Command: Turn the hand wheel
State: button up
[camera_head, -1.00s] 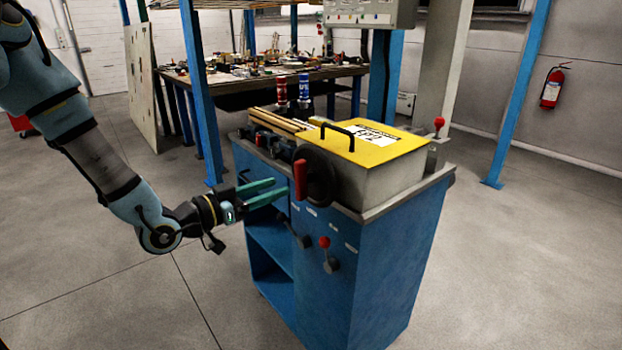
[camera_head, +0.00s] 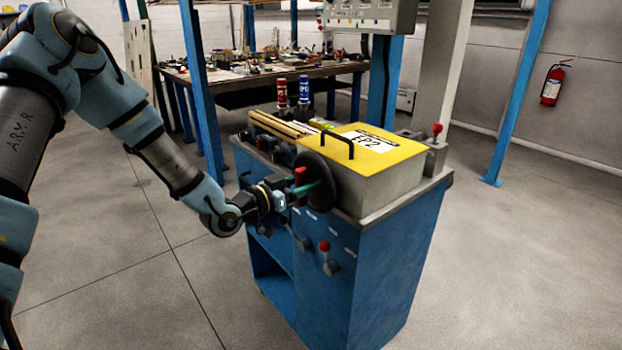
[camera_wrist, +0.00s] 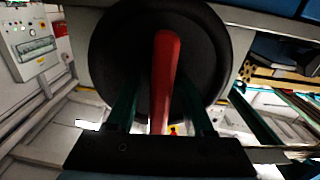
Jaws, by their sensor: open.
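The hand wheel (camera_head: 318,181) is a dark round disc on the front left side of the blue cabinet. Its red handle (camera_head: 299,176) sticks out toward my gripper (camera_head: 302,188). In the wrist view the wheel (camera_wrist: 105,50) fills the upper middle, and the red handle (camera_wrist: 165,75) runs down between my two green fingers. My gripper (camera_wrist: 163,108) is open, one finger on each side of the handle, with gaps visible. Whether a finger touches the wheel face, I cannot tell.
The blue cabinet (camera_head: 385,270) carries a yellow-topped box (camera_head: 375,145) with a black handle. Below the wheel is a red-knobbed lever (camera_head: 326,256). Red and blue cans (camera_head: 304,88) stand behind. A cluttered table (camera_head: 250,72) is at the back. The floor at left is clear.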

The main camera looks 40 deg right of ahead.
grip_shut()
dwell(0.3)
dwell(1.1)
